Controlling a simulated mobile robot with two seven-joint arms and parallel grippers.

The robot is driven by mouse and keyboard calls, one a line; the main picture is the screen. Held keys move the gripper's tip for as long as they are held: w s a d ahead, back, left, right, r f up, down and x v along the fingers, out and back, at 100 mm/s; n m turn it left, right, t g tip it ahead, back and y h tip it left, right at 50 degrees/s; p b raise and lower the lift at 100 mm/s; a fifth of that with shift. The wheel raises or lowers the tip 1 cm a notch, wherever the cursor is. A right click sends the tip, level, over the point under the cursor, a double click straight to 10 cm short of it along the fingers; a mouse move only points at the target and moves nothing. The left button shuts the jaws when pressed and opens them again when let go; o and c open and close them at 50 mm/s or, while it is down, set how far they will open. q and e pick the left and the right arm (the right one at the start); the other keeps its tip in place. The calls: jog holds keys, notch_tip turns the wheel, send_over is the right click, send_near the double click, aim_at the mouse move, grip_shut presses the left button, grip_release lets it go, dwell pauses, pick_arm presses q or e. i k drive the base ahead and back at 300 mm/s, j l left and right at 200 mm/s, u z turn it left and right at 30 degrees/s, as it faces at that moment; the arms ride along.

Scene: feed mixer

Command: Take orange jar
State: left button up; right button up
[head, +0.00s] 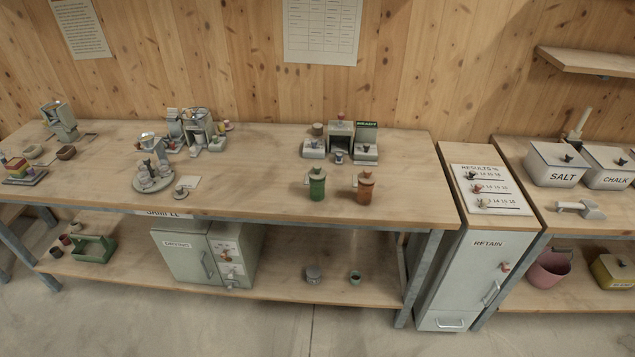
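An orange jar (364,190) with a lid stands upright near the front edge of the wooden bench, right of centre. A green jar (317,187) of like shape stands a short way to its left, with a gap between them. Nothing touches the orange jar from the front. Neither of my grippers shows in the head view.
Behind the jars stands a grey-green device (341,143). The bench (250,185) is bare to the jars' left and right. A RETAIN cabinet (468,262) stands right of the bench. Salt (560,177) and chalk bins sit farther right. A lower shelf (315,292) runs beneath.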

aim_at(364, 192)
jog(key=i+j, duration=0.6)
jog(key=j, duration=0.2)
jog(key=i+j+z, duration=0.1)
jog(key=i+j, duration=0.2)
jog(key=j, duration=0.15)
jog(key=i+j, duration=0.3)
jog(key=j+z, duration=0.05)
jog(key=j, duration=0.05)
